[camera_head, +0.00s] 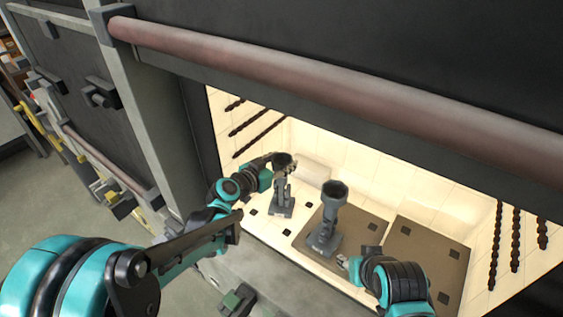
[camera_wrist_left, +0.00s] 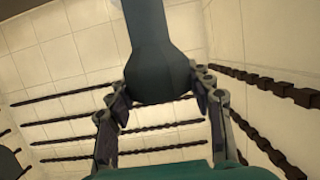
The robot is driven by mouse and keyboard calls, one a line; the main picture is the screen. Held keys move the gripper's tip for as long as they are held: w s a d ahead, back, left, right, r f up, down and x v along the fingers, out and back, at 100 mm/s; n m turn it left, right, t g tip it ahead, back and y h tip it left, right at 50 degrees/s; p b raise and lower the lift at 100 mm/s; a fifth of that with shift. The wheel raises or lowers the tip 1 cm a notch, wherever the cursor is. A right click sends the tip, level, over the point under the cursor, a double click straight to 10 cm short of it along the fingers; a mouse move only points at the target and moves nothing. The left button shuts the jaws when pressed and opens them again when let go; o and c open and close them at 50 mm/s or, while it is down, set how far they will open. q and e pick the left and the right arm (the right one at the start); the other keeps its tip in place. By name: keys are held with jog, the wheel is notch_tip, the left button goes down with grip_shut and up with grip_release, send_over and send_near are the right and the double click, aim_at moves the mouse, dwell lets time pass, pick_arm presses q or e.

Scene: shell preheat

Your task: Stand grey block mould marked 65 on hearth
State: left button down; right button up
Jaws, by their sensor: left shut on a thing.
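A grey mould (camera_head: 282,200), with a square foot and slim stem, is at the left of the lit hearth floor. My left gripper (camera_head: 281,170) is shut on its wider upper part; the left wrist view shows the dark grey mould body (camera_wrist_left: 160,72) between both fingers (camera_wrist_left: 160,98). I cannot tell whether its foot touches the floor. A second grey mould (camera_head: 328,215), with a flared faceted cup on top, stands upright on the left brown plate (camera_head: 365,232). My right gripper (camera_head: 350,262) is low near that plate's front edge; its jaws are unclear. No 65 marking is readable.
A second brown plate (camera_head: 430,250) lies at the right. Dark twisted rods (camera_head: 515,235) line the side walls. A thick reddish bar (camera_head: 330,75) crosses above the opening. A small dark green and grey object (camera_head: 236,298) sits below, outside the opening.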

pick_arm(q)
jog(key=shift+f, duration=0.1)
jog(key=c, duration=0.6)
grip_release()
jog(key=shift+c, duration=0.2)
